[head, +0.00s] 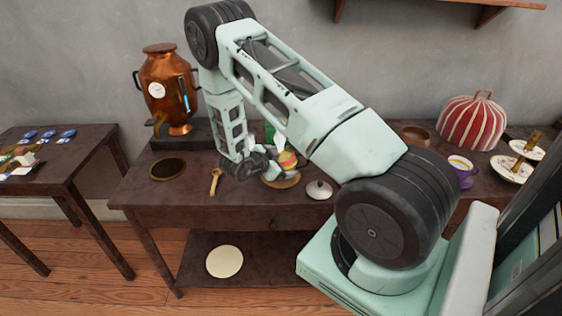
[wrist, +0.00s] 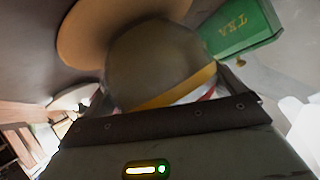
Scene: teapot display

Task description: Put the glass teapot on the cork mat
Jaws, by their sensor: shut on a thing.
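A white lid (head: 319,190) lies to the right and a wooden spoon (head: 215,181) to the left. A green tea tin (wrist: 243,28) stands close by. A copper urn (head: 168,90) stands at back left, a dark round plate (head: 167,169) before it. A striped cosy (head: 472,123) is right.

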